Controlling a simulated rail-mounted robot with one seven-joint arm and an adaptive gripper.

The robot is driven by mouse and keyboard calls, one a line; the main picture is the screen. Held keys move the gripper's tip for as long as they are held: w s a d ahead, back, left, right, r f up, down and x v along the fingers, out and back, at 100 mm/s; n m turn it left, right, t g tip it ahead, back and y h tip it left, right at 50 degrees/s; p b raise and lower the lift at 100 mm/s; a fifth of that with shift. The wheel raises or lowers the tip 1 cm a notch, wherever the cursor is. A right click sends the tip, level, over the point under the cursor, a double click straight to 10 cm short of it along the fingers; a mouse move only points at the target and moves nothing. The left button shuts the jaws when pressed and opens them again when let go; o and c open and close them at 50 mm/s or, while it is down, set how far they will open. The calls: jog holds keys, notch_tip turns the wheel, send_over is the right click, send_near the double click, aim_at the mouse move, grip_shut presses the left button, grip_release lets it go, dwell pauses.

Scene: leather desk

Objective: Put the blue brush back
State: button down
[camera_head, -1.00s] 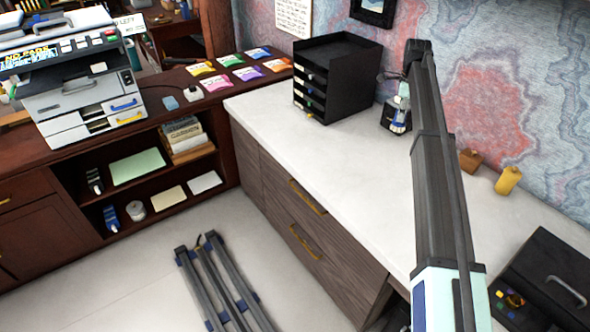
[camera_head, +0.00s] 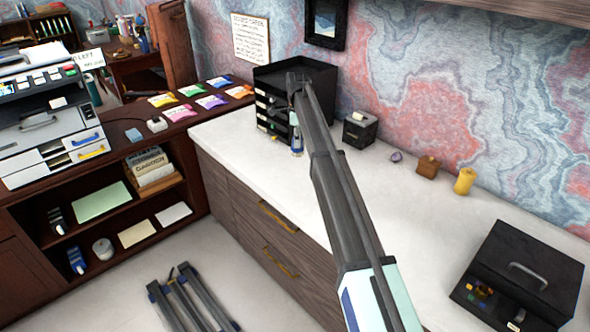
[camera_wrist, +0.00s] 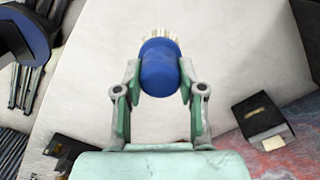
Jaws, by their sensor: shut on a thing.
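The blue brush (camera_wrist: 160,70) is between the fingers of my gripper (camera_wrist: 157,88) in the wrist view. Its rounded blue body is gripped, and pale bristles (camera_wrist: 160,36) show at its far end. In the head view my gripper (camera_head: 296,136) hangs above the white counter, overlapping the right front of the black drawer unit (camera_head: 320,78). There my arm and gripper mostly hide the brush. The brush's height above the counter is hard to tell.
A black box with a pale piece on top (camera_head: 360,129) stands right of the drawer unit. Farther right are a purple item (camera_head: 396,156), a brown block (camera_head: 427,167), a yellow bottle (camera_head: 465,181) and a black case (camera_head: 525,268). The counter's middle (camera_head: 410,205) is clear.

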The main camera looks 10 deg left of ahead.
notch_tip(320, 180, down, 14)
jog(key=p, duration=0.2)
jog(key=shift+r+p, duration=0.1)
jog(key=shift+p, duration=0.25)
jog(key=c, duration=0.7)
grip_release()
notch_tip(320, 180, up, 12)
jog(key=b, duration=0.3)
